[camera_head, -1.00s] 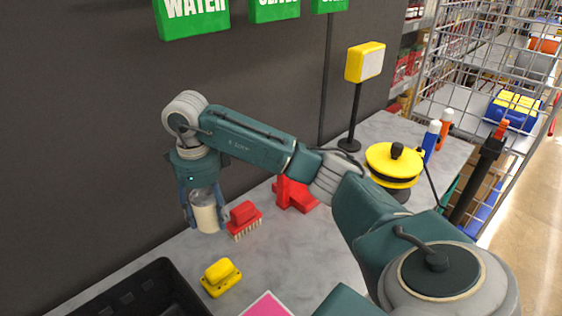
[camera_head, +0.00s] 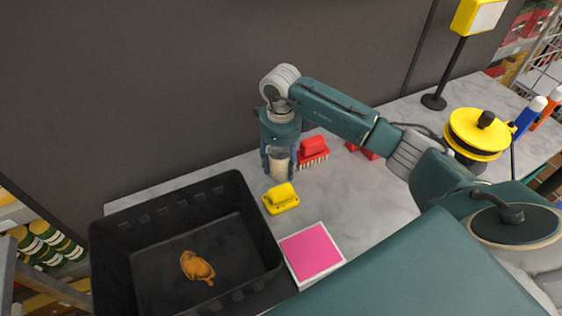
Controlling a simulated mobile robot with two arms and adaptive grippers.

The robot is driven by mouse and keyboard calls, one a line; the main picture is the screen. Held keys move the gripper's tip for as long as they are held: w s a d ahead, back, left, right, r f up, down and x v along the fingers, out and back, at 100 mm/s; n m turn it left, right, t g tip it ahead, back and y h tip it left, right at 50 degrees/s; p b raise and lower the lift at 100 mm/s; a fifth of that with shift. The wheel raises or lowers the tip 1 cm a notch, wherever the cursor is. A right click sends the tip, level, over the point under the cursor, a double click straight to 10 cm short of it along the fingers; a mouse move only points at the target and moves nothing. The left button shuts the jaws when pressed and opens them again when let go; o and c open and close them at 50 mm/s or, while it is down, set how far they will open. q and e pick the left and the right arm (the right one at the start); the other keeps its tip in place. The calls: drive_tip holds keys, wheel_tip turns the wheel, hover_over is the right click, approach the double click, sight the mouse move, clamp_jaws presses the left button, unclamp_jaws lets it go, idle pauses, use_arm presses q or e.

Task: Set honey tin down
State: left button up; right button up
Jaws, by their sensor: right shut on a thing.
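The honey tin (camera_head: 279,164) is a pale cream cylinder with a greyish upper part. My right gripper (camera_head: 279,172) points down and is shut on it, with one finger on each side. The tin is upright at the back of the grey marbled table (camera_head: 365,210), between the red brush and the black crate. Whether its base touches the table I cannot tell. My left gripper is not in view.
A red brush (camera_head: 313,152) stands close right of the tin, and a yellow block-like item (camera_head: 281,199) lies just in front. A black crate (camera_head: 178,196) holds an orange-brown object (camera_head: 197,267). A pink pad (camera_head: 311,252) lies at the front. A yellow reel (camera_head: 477,134) stands to the right.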

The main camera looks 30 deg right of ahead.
sight(281, 150)
drive_tip(key=o, duration=1.5)
drive_tip(key=shift+f, duration=0.1)
drive_tip(key=shift+o, duration=0.2)
wheel_tip(281, 150, up, 11)
drive_tip(key=b, duration=0.3)
drive_tip(key=shift+r+b, duration=0.2)
drive_tip(key=shift+b, duration=0.15)
drive_tip(key=shift+r, duration=0.5)
drive_tip(key=shift+s, duration=0.1)
